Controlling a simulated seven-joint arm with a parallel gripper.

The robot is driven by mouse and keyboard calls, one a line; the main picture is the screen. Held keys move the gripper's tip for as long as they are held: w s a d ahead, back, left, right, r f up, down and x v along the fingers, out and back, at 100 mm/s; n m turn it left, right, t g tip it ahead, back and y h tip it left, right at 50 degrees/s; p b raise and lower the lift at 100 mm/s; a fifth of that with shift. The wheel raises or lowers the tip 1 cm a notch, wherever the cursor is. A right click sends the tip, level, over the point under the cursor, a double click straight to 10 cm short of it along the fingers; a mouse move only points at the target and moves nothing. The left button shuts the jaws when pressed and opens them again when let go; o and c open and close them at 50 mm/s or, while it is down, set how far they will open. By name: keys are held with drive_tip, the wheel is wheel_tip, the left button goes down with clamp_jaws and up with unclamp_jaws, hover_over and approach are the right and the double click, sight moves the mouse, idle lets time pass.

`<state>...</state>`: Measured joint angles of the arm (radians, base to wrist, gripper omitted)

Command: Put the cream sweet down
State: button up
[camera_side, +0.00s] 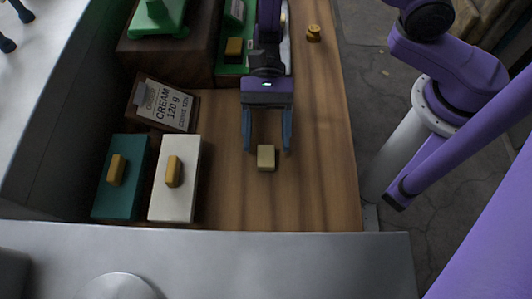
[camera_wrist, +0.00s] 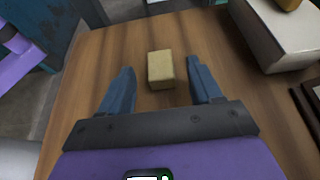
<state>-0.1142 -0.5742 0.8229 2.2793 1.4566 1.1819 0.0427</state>
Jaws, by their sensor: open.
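The cream sweet (camera_side: 266,158) is a small pale block on the bare wooden table. It also shows in the wrist view (camera_wrist: 160,68), lying just ahead of and between the fingers. My gripper (camera_side: 267,148) is open, with one blue finger on each side of the block's near end. In the wrist view the fingers (camera_wrist: 160,88) stand apart, with gaps between them and the block. Nothing is held. Whether the fingertips touch the table cannot be told.
A white box (camera_side: 190,200) and a teal box (camera_side: 105,205) have yellow handles. A brass weight (camera_side: 313,34) and green scale (camera_side: 155,20) stand behind. The table right of the gripper is clear.

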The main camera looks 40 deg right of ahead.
drive_tip(key=shift+x, duration=1.05)
drive_tip(key=c, duration=1.1)
drive_tip(key=shift+r, duration=0.1)
drive_tip(key=shift+c, duration=0.2)
drive_tip(key=shift+w+r, duration=0.1)
drive_tip(key=shift+r, duration=0.75)
drive_tip(key=s+d+r, duration=0.7)
drive_tip(key=d+r, duration=0.4)
drive_tip(key=d, duration=0.1)
drive_tip(key=shift+s, duration=0.15)
